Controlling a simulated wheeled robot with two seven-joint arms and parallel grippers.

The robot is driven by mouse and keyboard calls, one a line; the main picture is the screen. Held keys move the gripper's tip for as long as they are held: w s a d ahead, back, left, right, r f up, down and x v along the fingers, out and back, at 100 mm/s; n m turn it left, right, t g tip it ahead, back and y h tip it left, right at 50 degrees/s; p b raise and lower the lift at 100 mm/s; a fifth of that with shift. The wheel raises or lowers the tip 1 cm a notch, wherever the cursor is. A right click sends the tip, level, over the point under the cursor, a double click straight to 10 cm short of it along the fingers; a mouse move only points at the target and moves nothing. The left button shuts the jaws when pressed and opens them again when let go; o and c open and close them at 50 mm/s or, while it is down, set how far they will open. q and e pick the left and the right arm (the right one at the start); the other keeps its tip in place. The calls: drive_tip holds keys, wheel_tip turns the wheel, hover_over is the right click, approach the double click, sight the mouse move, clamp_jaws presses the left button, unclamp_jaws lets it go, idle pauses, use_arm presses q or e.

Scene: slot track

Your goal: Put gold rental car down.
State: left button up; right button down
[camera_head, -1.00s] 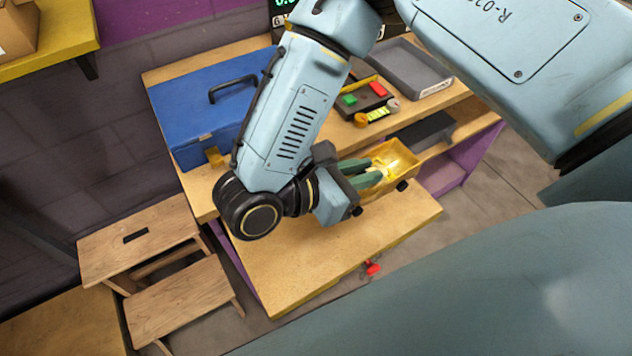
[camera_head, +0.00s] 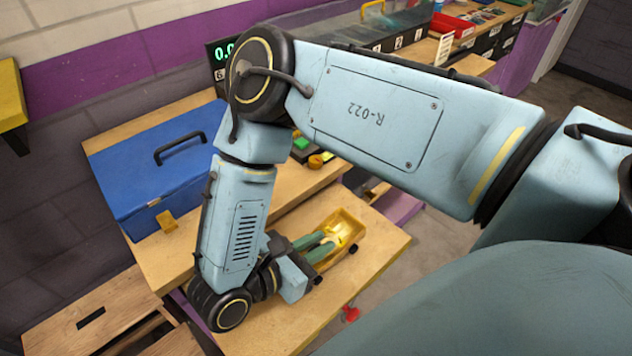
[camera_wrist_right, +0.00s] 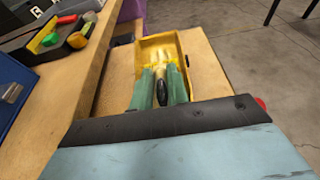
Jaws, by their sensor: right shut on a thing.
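The gold car (camera_head: 334,238) is a pale, shiny gold shape within a yellow open-topped tray (camera_head: 357,228) over the wooden board. My right gripper (camera_head: 322,247) is shut on the car's near end with its green fingers. In the right wrist view the gold car (camera_wrist_right: 171,54) lies beyond the fingertips (camera_wrist_right: 161,78), inside the yellow walls, with a black part between the fingers. The fingers hide much of it. I cannot tell whether its underside touches the tray floor. My left gripper is not in view.
A blue case (camera_head: 150,170) stands left on the tabletop. A small panel with a green button (camera_head: 301,143) is behind my forearm. A red knob (camera_head: 350,313) is at the board's front edge. The board's right corner (camera_head: 392,243) is bare. A wooden step stool (camera_head: 85,315) stands lower left.

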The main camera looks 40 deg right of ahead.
drive_tip(key=c, duration=1.4)
unclamp_jaws()
drive_tip(key=shift+o, duration=0.2)
drive_tip(key=shift+a+r, duration=0.1)
drive_tip(key=shift+r, duration=0.05)
drive_tip(key=v, duration=1.1)
drive_tip(key=shift+s+a+r, duration=0.1)
drive_tip(key=shift+a, duration=0.3)
